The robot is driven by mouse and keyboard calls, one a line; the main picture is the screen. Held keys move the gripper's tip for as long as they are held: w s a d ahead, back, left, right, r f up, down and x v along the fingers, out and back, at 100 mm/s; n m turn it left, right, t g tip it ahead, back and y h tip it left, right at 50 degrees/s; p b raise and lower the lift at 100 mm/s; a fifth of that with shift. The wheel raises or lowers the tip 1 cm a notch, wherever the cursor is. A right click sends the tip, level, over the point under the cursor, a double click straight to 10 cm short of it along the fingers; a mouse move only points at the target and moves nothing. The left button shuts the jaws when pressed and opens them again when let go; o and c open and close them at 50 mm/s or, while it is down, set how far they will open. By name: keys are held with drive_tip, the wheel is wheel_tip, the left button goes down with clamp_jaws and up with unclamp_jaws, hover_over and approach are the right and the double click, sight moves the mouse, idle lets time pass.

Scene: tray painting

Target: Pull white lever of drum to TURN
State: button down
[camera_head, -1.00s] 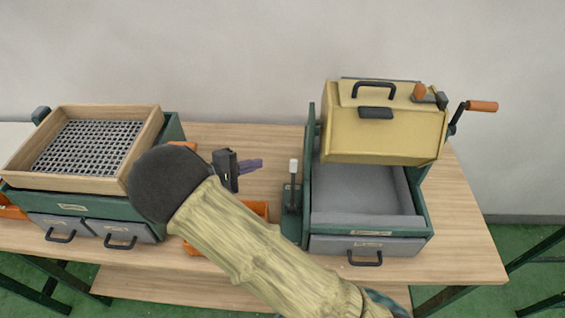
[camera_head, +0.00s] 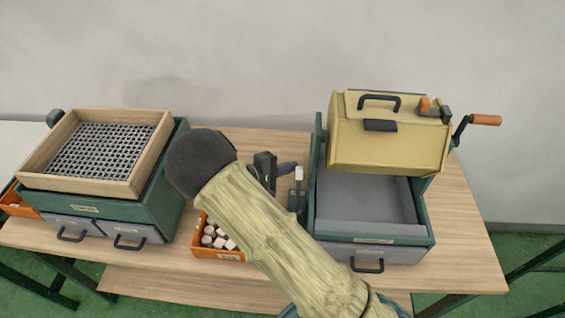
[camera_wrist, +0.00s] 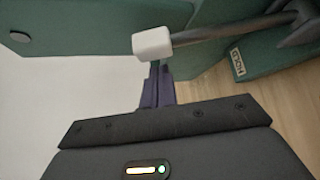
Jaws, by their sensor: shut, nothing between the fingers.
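The yellow drum (camera_head: 385,142) sits in a green frame on the right of the table. Its lever stands upright on the frame's left side, with a white tip (camera_head: 299,173). In the wrist view the white tip (camera_wrist: 152,43) is just beyond my fingertips, on a grey rod running right. A HOLD label (camera_wrist: 238,62) is beside the rod's base; no TURN label shows. My gripper (camera_head: 294,167) is shut and empty, just left of the lever in the head view. Its purple fingers (camera_wrist: 157,68) also show in the wrist view. I cannot tell whether they touch the tip.
A grey tray area (camera_head: 365,205) is under the drum, and a crank with an orange handle (camera_head: 486,120) sticks out right. An orange bin (camera_head: 218,254) of white pieces stands left of my arm. A wooden sieve box (camera_head: 150,163) on a green cabinet is farther left.

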drive_tip(key=shift+s+r, duration=0.3)
drive_tip(key=shift+s, duration=0.4)
drive_tip(key=shift+s, duration=0.1)
